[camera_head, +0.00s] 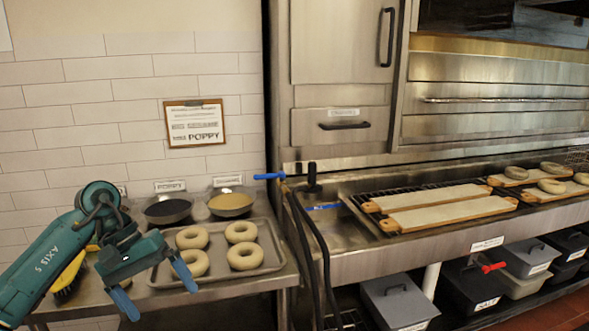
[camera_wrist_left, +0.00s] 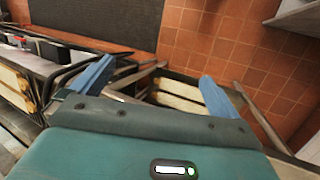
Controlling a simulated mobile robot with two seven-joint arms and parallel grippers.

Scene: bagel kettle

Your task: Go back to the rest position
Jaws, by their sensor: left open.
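My left gripper (camera_head: 153,288) is open and empty in the head view, with its two blue fingers spread. It is in front of the left part of a metal tray (camera_head: 270,262) with several pale bagels, one of them a ring bagel (camera_head: 243,256) at the front right. The fingers look apart from the bagels. In the left wrist view the open left gripper (camera_wrist_left: 150,85) shows nothing between its fingers, only the floor and a rack beyond. My right gripper is not in view.
Two bowls, one with dark seeds (camera_head: 168,210) and one with light seeds (camera_head: 231,203), stand behind the tray. A yellow-handled brush (camera_head: 70,273) lies left. Two long boards (camera_head: 430,198) lie on a grate at right, near boards with bagels (camera_head: 551,186). Lidded bins (camera_head: 398,302) sit below.

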